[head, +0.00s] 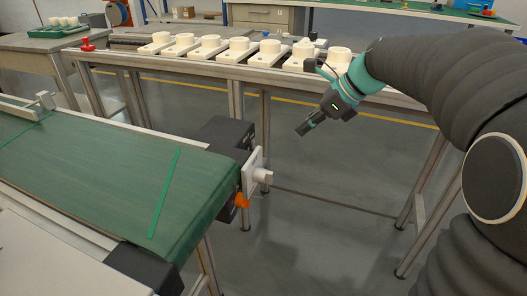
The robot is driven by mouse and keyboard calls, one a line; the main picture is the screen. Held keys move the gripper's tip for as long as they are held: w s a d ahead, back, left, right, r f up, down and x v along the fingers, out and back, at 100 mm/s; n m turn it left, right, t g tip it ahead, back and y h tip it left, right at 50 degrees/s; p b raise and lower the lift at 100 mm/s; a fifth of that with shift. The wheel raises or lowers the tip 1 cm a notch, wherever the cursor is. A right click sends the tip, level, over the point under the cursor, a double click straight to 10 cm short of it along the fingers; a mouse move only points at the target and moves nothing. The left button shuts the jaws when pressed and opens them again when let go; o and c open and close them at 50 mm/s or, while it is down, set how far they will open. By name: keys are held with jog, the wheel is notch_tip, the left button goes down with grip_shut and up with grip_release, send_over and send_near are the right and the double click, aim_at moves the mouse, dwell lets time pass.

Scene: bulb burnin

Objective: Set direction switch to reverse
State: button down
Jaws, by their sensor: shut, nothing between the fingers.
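A white plate (253,170) with a short pale knob (265,177) is mounted at the near end of the green conveyor (110,180). An orange knob (241,201) sits just below it on the conveyor's end. I cannot tell which of the two is the direction switch, or its setting. My gripper (303,131) is shut and empty. It hangs in free air up and to the right of both knobs, apart from them, its fingers pointing down and left.
A long rail table (215,72) behind carries several white round fixtures (240,47), and a red part (87,45) stands at its left end. A dark motor box (224,133) juts from the conveyor's side. The floor (320,215) right of the conveyor is clear.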

aim_at(254, 145)
jog(key=a+r+b+x, duration=0.1)
jog(key=a+b+x, duration=0.1)
jog(key=x, duration=1)
jog(key=shift+w+a, duration=0.3)
jog(key=shift+w, duration=0.2)
